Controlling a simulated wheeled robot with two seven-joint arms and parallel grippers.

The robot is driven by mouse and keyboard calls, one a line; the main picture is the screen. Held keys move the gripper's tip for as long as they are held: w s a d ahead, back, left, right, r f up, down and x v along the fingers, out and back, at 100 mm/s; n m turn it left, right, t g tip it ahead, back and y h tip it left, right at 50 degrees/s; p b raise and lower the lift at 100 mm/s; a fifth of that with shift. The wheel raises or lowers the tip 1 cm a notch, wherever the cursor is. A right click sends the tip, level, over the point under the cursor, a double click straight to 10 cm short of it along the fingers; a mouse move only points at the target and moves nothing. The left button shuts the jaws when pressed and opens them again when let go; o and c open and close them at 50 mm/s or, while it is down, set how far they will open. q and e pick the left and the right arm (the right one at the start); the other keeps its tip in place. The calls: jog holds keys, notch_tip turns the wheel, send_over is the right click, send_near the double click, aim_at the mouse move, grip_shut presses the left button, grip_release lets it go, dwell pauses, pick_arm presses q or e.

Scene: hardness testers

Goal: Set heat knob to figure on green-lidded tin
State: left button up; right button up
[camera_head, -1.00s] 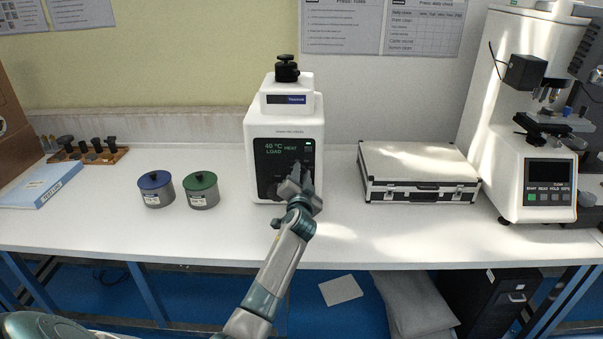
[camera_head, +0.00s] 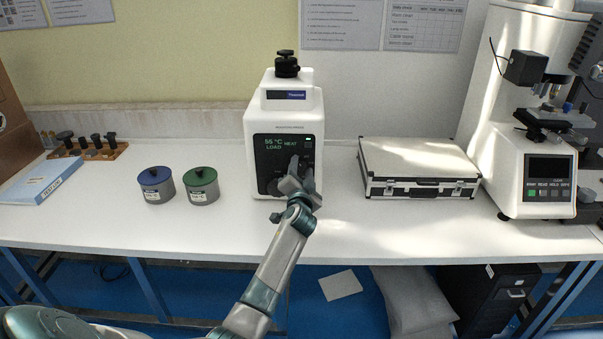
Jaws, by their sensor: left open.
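A white heating press (camera_head: 284,112) stands on the bench with a dark front panel. Its display (camera_head: 275,143) reads 55 °C with LOAD and HEAT lettering. My left gripper (camera_head: 296,172) is at the panel's right side, open, in front of the heat knob, which it mostly hides. I cannot tell whether the fingers touch the knob. The green-lidded tin (camera_head: 203,190) stands left of the press; its label (camera_head: 198,196) is too small to read. A blue-lidded tin (camera_head: 155,188) stands beside it. My right gripper is not in view.
A silver case (camera_head: 417,172) lies right of the press, with a white tester (camera_head: 540,182) beyond it. A blue-white box (camera_head: 42,183) and a wooden rack (camera_head: 90,152) are at the left. The bench front between them is clear.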

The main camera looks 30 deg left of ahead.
pick_arm(q)
jog(key=shift+v, duration=0.9)
jog(key=b+v, duration=0.2)
jog(key=v, duration=1.3)
jog(key=shift+s, duration=0.35)
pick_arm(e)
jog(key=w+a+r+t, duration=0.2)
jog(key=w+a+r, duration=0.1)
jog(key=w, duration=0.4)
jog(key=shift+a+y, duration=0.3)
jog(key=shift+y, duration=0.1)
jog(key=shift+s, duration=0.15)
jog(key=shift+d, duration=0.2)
